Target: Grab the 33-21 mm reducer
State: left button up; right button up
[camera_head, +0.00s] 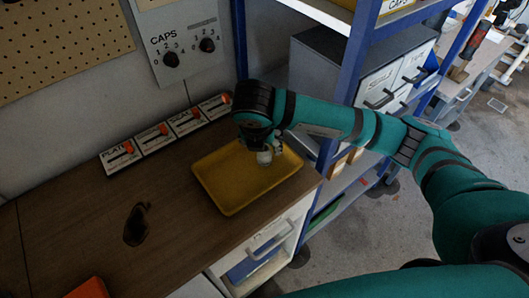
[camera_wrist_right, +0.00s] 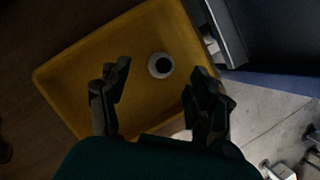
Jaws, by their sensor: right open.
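A small white ring-shaped piece with a dark centre, which looks like the reducer (camera_wrist_right: 160,65), lies in the yellow tray (camera_wrist_right: 75,75). In the head view the white piece (camera_head: 265,157) shows just under my right gripper (camera_head: 262,145), partly hidden by it. The tray (camera_head: 225,193) sits on the brown bench. In the right wrist view my right gripper (camera_wrist_right: 158,84) is open, its two fingers apart on either side and short of the piece in the picture. The fingers do not hold it. Its size cannot be read. My left gripper is not in view.
A row of several lever switches (camera_head: 168,129) runs along the wall behind the tray. A blue shelf post (camera_head: 350,70) stands behind my right arm. A dark object (camera_head: 137,225) is on the bench at left, and an orange item (camera_head: 88,289) in front.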

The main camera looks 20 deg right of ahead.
aim_at(264, 154)
jog(key=shift+d+f, duration=0.1)
jog(key=shift+f, duration=0.1)
jog(key=shift+w+d+f+p, duration=0.1)
jog(key=shift+w+f+p, duration=0.05)
jog(key=shift+f+p, duration=0.3)
jog(key=p+x, duration=0.1)
jog(key=x, duration=0.2)
jog(key=shift+d+f+p, duration=0.2)
jog(key=shift+p, duration=0.1)
jog(key=shift+w+f, duration=0.1)
jog(key=shift+f, duration=0.25)
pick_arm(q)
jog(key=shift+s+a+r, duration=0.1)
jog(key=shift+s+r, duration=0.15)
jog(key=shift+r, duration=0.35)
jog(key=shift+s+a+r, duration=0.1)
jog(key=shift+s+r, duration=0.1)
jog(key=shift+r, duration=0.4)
pick_arm(e)
jog(key=shift+c, duration=0.4)
jog(key=c, duration=0.8)
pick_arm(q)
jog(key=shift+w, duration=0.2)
pick_arm(e)
jog(key=shift+c, duration=0.2)
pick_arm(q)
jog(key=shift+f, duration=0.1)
pick_arm(e)
jog(key=shift+r, duration=0.2)
